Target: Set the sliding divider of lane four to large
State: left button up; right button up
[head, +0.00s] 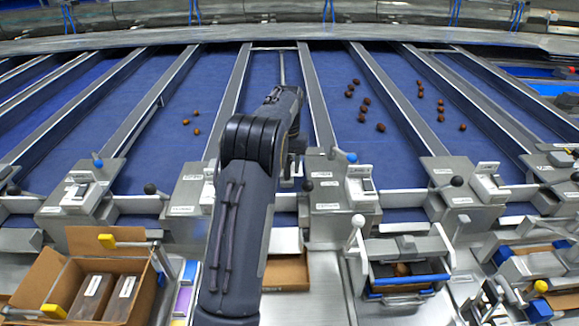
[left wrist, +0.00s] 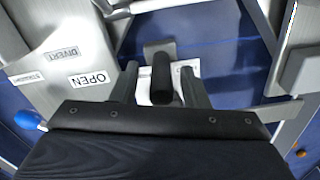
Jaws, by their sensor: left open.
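My left arm reaches up the middle of the head view, and its gripper (head: 292,170) is over the near end of a blue lane. In the left wrist view the two fingers (left wrist: 163,88) are open, one on each side of a black upright handle (left wrist: 162,75). I cannot tell whether they touch it. The handle stands by a grey metal bracket, with a white label partly hidden behind it. A thin metal divider bar (head: 282,68) runs along this lane in the head view. I cannot read its setting or the lane's number. My right gripper is not in view.
Labelled control housings (head: 342,190) with levers and knobs stand between the lanes. In the left wrist view a housing carries an OPEN label (left wrist: 89,79) and a DIVERT label. Brown dates (head: 364,112) lie on neighbouring lanes. An open cardboard box (head: 50,275) stands at lower left.

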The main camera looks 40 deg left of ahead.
pick_arm(q)
jog(key=shift+f, duration=0.85)
grip_shut()
jog(key=shift+a, duration=0.1)
